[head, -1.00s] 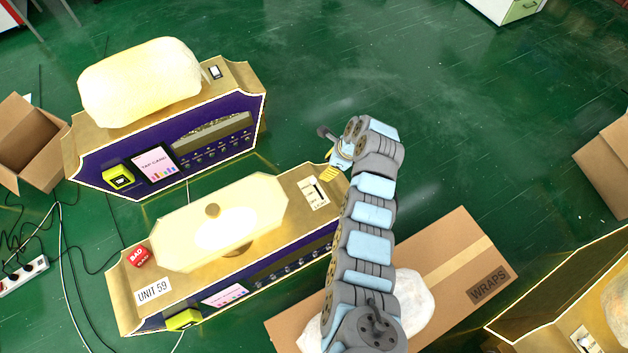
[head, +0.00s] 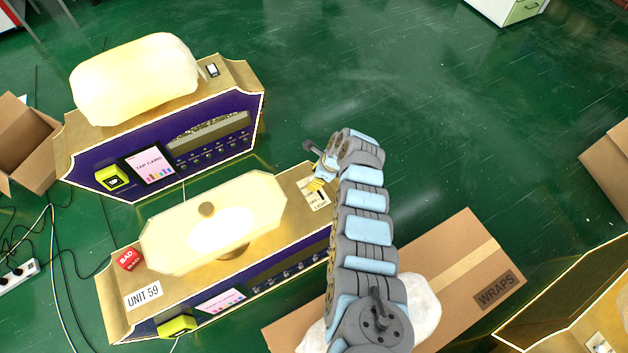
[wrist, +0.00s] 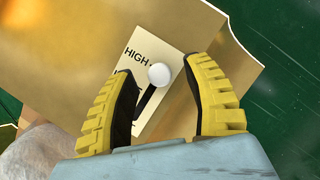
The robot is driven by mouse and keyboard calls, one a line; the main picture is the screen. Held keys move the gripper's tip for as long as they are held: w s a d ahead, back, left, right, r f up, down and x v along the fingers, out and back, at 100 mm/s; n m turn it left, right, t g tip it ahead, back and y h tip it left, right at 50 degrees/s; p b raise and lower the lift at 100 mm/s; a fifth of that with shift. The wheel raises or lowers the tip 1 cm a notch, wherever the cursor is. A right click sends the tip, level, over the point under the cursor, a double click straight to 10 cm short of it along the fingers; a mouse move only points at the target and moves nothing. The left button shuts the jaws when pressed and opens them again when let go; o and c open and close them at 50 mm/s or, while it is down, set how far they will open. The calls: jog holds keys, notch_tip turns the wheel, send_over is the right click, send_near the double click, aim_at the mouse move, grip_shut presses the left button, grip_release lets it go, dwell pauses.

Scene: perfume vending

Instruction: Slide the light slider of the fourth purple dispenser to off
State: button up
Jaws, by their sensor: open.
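A gold and purple dispenser (head: 112,298) labelled UNIT 59 stands in the lower left of the head view, with a glowing lamp (head: 213,222) on top. Its light slider panel (head: 322,202) is at the right end of the top, partly covered by my gripper (head: 315,184). In the wrist view, the white panel (wrist: 142,52) shows the word HIGH and a dark slot. The white round slider knob (wrist: 159,75) sits at the HIGH end. My gripper (wrist: 157,68) is open, with a yellow-black finger on each side of the knob; contact cannot be told.
A second purple dispenser (head: 100,175) with a glowing lamp stands behind, at upper left. A WRAPS carton (head: 455,265) lies under my arm at the right. A red BAD badge (head: 127,259) is on the near dispenser's left end.

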jog(key=shift+a+f, duration=0.15)
jog(key=shift+f, duration=0.15)
grip_shut()
dwell(0.3)
